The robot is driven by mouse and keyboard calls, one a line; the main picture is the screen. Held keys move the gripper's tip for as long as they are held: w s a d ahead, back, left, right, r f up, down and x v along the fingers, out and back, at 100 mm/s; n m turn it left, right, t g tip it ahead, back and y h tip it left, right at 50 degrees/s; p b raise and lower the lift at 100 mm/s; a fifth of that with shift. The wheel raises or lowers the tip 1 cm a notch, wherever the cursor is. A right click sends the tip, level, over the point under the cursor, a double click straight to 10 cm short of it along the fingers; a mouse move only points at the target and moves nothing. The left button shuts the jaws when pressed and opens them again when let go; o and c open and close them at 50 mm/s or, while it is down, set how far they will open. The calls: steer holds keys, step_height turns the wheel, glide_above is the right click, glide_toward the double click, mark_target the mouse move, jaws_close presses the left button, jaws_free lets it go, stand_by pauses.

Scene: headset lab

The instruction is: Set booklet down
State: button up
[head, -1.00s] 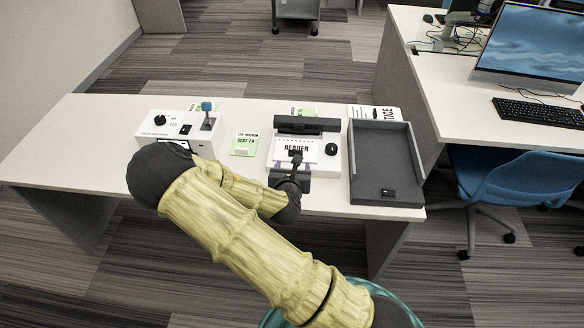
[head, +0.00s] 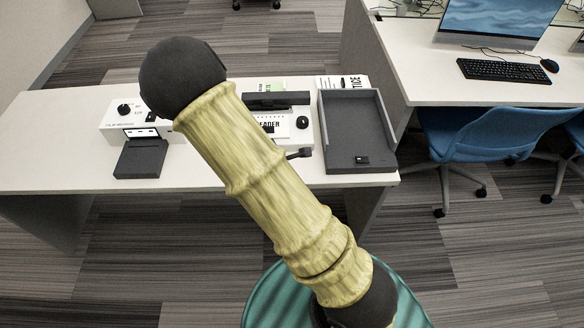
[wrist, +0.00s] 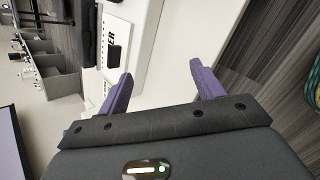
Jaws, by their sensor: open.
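My gripper (wrist: 159,70) is open in the wrist view, its two purple fingers apart with nothing between them. The pale table edge and striped floor show beyond the fingers. In the head view my arm hides most of the gripper. I cannot pick out the booklet for certain. A green-and-white printed piece (head: 270,86) lies behind the reader (head: 290,133), partly hidden. The reader is white with black lettering and a dark bar at its back; it also shows in the wrist view (wrist: 117,28), left of the fingers.
A grey open tray (head: 340,172) sits right of the reader. A white control box (head: 118,118) stands at left, with a dark block (head: 140,160) in front. The white table (head: 50,150) is bare at its left end. A blue chair (head: 470,150) stands at right.

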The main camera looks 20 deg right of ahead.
steer(key=s+r+m+g+y, duration=0.3)
steer(key=s+r+m+g, duration=0.2)
steer(key=s+r+m, duration=0.8)
steer(key=s+m, duration=0.1)
steer(key=m, duration=0.5)
steer(key=shift+s+a+r+m+y, duration=0.25)
steer(key=shift+s+a+m+y, duration=0.05)
steer(key=shift+s+a+m, duration=0.1)
steer(key=shift+w, duration=0.1)
